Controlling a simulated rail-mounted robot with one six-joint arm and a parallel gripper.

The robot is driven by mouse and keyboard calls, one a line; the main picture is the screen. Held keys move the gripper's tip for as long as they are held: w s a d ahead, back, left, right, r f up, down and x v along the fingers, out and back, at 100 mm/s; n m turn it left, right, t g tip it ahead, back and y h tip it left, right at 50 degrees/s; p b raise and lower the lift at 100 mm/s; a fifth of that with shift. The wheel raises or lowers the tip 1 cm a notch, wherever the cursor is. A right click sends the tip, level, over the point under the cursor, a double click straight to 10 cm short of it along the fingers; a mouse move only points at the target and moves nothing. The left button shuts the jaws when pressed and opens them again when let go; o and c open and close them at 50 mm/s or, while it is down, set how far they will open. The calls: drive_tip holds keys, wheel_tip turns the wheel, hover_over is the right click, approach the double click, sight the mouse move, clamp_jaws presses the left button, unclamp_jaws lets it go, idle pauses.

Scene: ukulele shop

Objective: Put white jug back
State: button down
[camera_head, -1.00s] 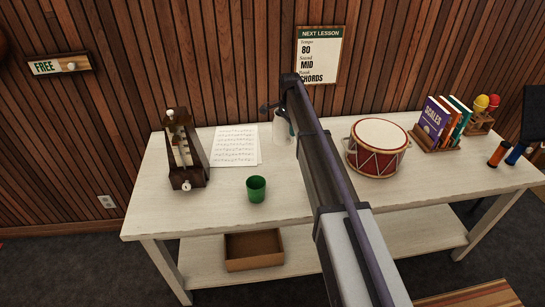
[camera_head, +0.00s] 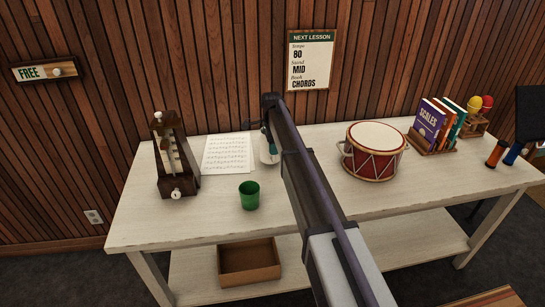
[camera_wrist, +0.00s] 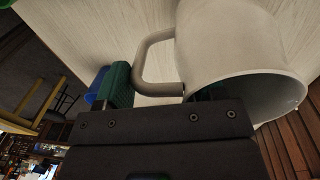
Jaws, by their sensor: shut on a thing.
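The white jug (camera_head: 267,158) is at the back middle of the white table, just right of the sheet music, partly hidden behind my arm in the head view. In the wrist view the jug (camera_wrist: 240,45) fills the upper right, its open rim towards the camera and its curved handle (camera_wrist: 143,62) to the left. My gripper (camera_head: 266,143) is shut on the jug at its handle side. A green finger pad shows left of the handle; the other finger is mostly hidden by the jug. Whether the jug's base touches the table is unclear.
A green cup (camera_head: 249,196) stands in front of the jug. Sheet music (camera_head: 227,154) and a metronome (camera_head: 173,160) are to the left. A red drum (camera_head: 374,155) and a book rack (camera_head: 432,145) are to the right. A brown box (camera_head: 249,275) sits on the lower shelf.

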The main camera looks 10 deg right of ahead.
wheel_tip(320, 180, down, 3)
drive_tip(key=shift+w+b, duration=0.1)
drive_tip(key=shift+b, duration=0.65)
drive_tip(key=shift+r, duration=0.25)
drive_tip(key=shift+f, duration=0.15)
drive_tip(key=shift+c, duration=1.1)
unclamp_jaws()
